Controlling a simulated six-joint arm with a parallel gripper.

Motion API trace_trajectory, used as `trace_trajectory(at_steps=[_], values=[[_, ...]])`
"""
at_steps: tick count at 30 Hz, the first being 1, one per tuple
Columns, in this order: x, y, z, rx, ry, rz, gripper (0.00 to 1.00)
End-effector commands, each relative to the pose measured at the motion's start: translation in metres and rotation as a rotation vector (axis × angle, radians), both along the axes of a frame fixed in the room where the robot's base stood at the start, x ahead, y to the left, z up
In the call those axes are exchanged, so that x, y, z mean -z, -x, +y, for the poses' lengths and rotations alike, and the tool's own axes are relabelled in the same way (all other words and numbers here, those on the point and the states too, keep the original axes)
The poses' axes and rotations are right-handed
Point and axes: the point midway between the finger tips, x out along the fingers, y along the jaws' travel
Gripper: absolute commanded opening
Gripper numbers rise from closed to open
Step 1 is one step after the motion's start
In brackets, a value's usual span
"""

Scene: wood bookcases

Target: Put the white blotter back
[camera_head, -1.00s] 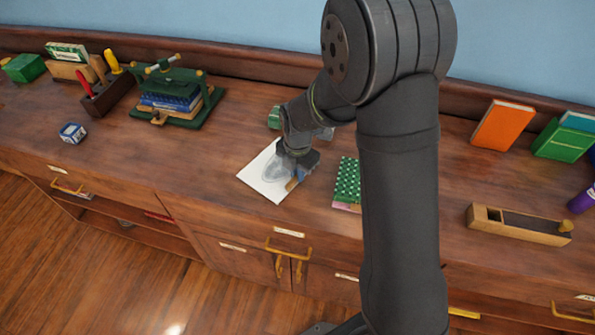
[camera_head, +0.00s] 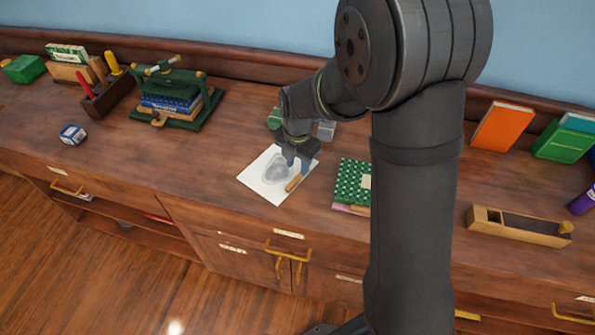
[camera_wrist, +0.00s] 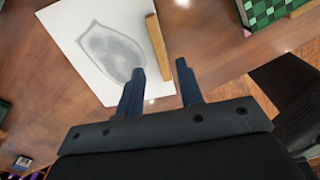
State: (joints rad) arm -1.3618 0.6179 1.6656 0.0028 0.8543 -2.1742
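The white blotter (camera_head: 258,187) lies flat on the brown counter as a white sheet with a grey rounded mark. A short wooden strip (camera_head: 294,183) lies along its right edge. In the wrist view the blotter (camera_wrist: 70,40) fills the upper left, with the strip (camera_wrist: 157,38) on its right side. My gripper (camera_head: 297,163) is over the blotter's right part. In the wrist view my gripper (camera_wrist: 160,72) is open and empty, its two dark blue fingers apart. The left finger overlaps the blotter's edge in the picture. Contact with it cannot be told.
A green dotted book (camera_head: 350,178) lies right of the blotter. A wooden box (camera_head: 515,226) and an orange book (camera_head: 502,126) are farther right. The counter between press and blotter is clear.

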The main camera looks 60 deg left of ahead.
Motion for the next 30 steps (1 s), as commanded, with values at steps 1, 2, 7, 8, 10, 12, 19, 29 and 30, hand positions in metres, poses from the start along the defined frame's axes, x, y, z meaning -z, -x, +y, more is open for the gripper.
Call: trace_trajectory(at_steps=[1, 2, 7, 8, 10, 12, 19, 29, 30], values=[[-0.014, 0.0, 0.001, 0.0, -0.005, -0.001, 0.34], [-0.02, 0.0, 0.0, 0.0, -0.004, -0.001, 0.34], [-0.052, 0.0, 0.0, 0.0, -0.004, -0.001, 0.34], [-0.056, 0.0, 0.0, 0.0, -0.003, -0.001, 0.34], [-0.064, 0.0, 0.0, 0.0, -0.001, -0.001, 0.34], [-0.069, 0.0, 0.0, 0.0, 0.0, 0.0, 0.34], [-0.074, 0.0, -0.001, 0.0, 0.001, 0.001, 0.34], [-0.065, 0.0, -0.001, 0.0, 0.002, 0.0, 0.34], [-0.06, 0.0, -0.001, 0.0, 0.003, 0.001, 0.34]])
